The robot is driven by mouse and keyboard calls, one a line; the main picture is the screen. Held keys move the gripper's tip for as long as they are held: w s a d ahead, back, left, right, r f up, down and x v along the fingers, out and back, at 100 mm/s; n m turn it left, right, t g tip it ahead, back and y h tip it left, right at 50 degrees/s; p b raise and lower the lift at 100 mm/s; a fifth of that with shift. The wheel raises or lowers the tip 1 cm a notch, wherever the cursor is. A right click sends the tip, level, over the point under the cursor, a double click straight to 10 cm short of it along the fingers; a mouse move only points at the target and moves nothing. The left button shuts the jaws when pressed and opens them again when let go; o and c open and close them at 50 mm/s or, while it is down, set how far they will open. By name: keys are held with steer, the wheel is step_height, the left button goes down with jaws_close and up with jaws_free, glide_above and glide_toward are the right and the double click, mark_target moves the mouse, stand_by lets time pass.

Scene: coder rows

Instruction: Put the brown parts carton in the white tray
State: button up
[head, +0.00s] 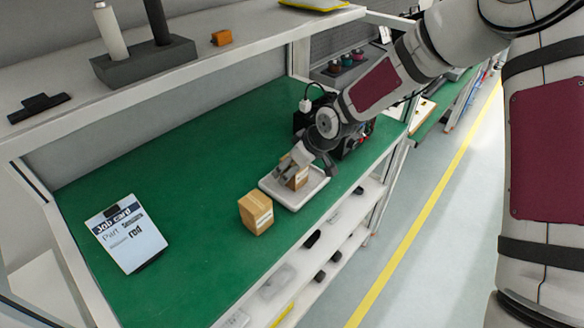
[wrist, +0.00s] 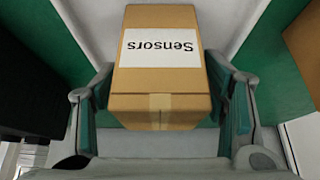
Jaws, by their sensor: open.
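A brown carton with a white label reading "Sensors" (wrist: 160,55) stands in the white tray (head: 316,189). In the head view this carton (head: 297,181) is partly hidden by my gripper (head: 307,162). My gripper is open, its fingers on either side of the carton; the wrist view shows the gripper (wrist: 162,112) with narrow gaps beside the carton. A second brown carton (head: 256,213) stands on the green bench, left of and in front of the tray, apart from it. Its edge shows at the right of the wrist view (wrist: 306,45).
A black device (head: 358,140) stands behind the tray, close to my wrist. A job card on a board (head: 126,233) lies at the left of the green bench (head: 180,185). The middle of the bench is clear. A shelf (head: 180,60) runs above the back.

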steer(key=v, duration=1.1)
steer(key=shift+s+d+r+p, duration=0.2)
steer(key=shift+r+p, duration=0.1)
steer(key=shift+p, duration=0.15)
steer(key=s+d+r+m+h, duration=0.5)
steer(key=s+d+r+h, duration=0.1)
steer(key=s+d+r, duration=0.65)
steer(key=s+d+r+m+t, duration=0.1)
steer(key=s+d+r+m, duration=0.1)
steer(key=s, duration=0.6)
steer(key=s+d+r+m+y, duration=0.1)
steer(key=s+d+r+m, duration=0.2)
steer(key=s, duration=0.5)
steer(key=shift+d+r+t, duration=0.3)
steer(key=shift+r+t, duration=0.1)
steer(key=shift+r, duration=0.05)
